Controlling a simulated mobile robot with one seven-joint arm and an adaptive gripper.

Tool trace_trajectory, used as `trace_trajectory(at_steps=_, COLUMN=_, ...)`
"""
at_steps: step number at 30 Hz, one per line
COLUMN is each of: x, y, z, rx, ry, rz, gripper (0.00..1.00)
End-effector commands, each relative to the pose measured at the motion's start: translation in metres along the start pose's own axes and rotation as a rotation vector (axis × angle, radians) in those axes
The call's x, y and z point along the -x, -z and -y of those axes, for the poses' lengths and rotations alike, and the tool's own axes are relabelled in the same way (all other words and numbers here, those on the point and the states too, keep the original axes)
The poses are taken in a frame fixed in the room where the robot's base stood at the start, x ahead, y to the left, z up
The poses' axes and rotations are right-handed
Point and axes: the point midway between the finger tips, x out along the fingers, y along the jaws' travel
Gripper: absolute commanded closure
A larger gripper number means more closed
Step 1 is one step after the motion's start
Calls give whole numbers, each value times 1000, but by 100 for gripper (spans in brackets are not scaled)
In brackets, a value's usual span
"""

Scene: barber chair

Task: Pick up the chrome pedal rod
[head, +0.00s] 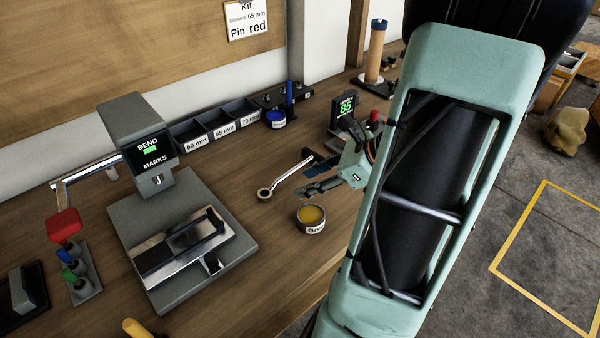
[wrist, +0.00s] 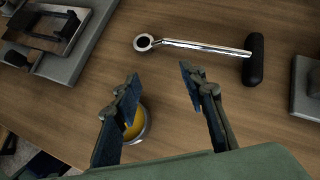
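The chrome pedal rod (wrist: 205,47) lies on the wooden bench, with a ring at its left end and a black pad across its right end in the wrist view. In the head view the rod (head: 289,177) lies slantwise, ring end toward the front left; its pad end is partly hidden or hard to separate from my dark fingers. My gripper (wrist: 161,79) is open and empty. In the wrist view its fingertips are apart and sit just short of the shaft, with nothing between them. In the head view my gripper (head: 307,174) is just right of the rod.
An open tin of yellow grease (head: 311,219) stands close by, partly behind my left finger in the wrist view (wrist: 136,124). The bend-marks press (head: 180,245) stands left. Labelled bins (head: 222,122), a blue-lidded tin (head: 276,119) and a display (head: 344,106) stand behind.

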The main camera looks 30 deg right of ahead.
Motion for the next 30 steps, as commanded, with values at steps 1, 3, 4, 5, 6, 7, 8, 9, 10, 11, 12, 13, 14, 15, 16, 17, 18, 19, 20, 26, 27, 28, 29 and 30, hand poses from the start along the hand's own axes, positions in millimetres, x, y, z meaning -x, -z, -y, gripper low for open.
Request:
trace_trajectory(at_steps=1, x=3, y=14, z=10, rx=-32, ry=39, rz=25, gripper=62)
trace_trajectory(at_steps=3, x=12, y=24, z=22, rx=-63, ry=85, rz=63, gripper=62)
trace_trajectory(at_steps=4, x=16, y=28, z=28, rx=-77, ry=107, rz=79, gripper=62)
trace_trajectory(at_steps=5, x=20, y=33, z=33, rx=-91, ry=128, rz=95, gripper=62)
trace_trajectory(at_steps=6, x=25, y=39, z=39, rx=-109, ry=156, rz=118, gripper=62)
trace_trajectory(at_steps=7, x=29, y=43, z=44, rx=-124, ry=175, rz=137, gripper=62)
trace_trajectory(at_steps=8, x=32, y=48, z=48, rx=-144, ry=194, rz=157, gripper=62)
trace_trajectory(at_steps=9, x=36, y=54, z=53, rx=-171, ry=215, rz=187, gripper=62)
trace_trajectory(at_steps=10, x=39, y=58, z=56, rx=-191, ry=232, rz=209, gripper=62)
trace_trajectory(at_steps=11, x=42, y=62, z=60, rx=-209, ry=247, rz=228, gripper=62)
trace_trajectory(at_steps=12, x=46, y=65, z=63, rx=-229, ry=264, rz=254, gripper=62)
trace_trajectory(at_steps=13, x=50, y=68, z=66, rx=-243, ry=277, rz=270, gripper=62)
trace_trajectory(at_steps=14, x=52, y=70, z=68, rx=-254, ry=289, rz=283, gripper=62)
trace_trajectory(at_steps=15, x=56, y=73, z=71, rx=-266, ry=301, rz=300, gripper=62)
trace_trajectory(at_steps=16, x=58, y=74, z=72, rx=-274, ry=309, rz=311, gripper=62)
trace_trajectory(at_steps=17, x=60, y=75, z=74, rx=-281, ry=315, rz=320, gripper=62)
trace_trajectory(at_steps=18, x=62, y=76, z=75, rx=-287, ry=322, rz=328, gripper=62)
trace_trajectory(at_steps=19, x=62, y=77, z=76, rx=-290, ry=325, rz=333, gripper=62)
trace_trajectory(at_steps=20, x=62, y=76, z=77, rx=-292, ry=327, rz=336, gripper=62)
trace_trajectory(at_steps=26, x=37, y=69, z=87, rx=-293, ry=328, rz=340, gripper=62)
trace_trajectory(at_steps=27, x=31, y=67, z=89, rx=-292, ry=327, rz=341, gripper=62)
trace_trajectory(at_steps=28, x=27, y=66, z=91, rx=-293, ry=327, rz=340, gripper=62)
trace_trajectory(at_steps=29, x=24, y=65, z=93, rx=-293, ry=328, rz=340, gripper=62)
trace_trajectory(at_steps=30, x=20, y=64, z=94, rx=-293, ry=328, rz=340, gripper=62)
